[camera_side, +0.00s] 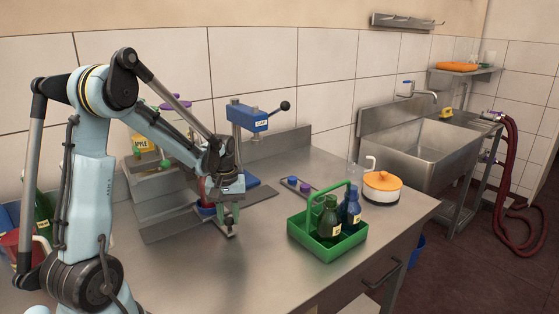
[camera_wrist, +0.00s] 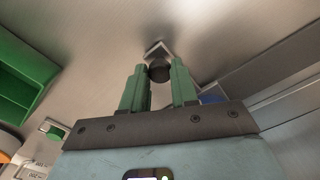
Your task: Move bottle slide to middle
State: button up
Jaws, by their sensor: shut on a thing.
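My gripper (camera_side: 229,220) points down at the front of the filling station on the steel bench. In the wrist view its green fingers (camera_wrist: 159,76) are closed on the dark round knob (camera_wrist: 158,72) of the bottle slide. A small metal bracket (camera_wrist: 157,48) shows just beyond the knob. In the side view the slide's blue holder (camera_side: 205,210) is partly hidden behind my gripper, with a red bottle (camera_side: 206,190) apparently standing in it.
A blue capping press (camera_side: 248,118) stands behind my gripper. A green carrier (camera_side: 320,246) with dark bottles is to the right, and a white pot with an orange lid (camera_side: 382,187) is beyond it. Stepped metal shelving (camera_side: 160,200) lies left. The front bench is clear.

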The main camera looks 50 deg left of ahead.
jog(key=shift+w, duration=3.5)
jog(key=o, duration=0.9)
jog(key=shift+o, duration=0.2)
notch_tip(320, 180, up, 12)
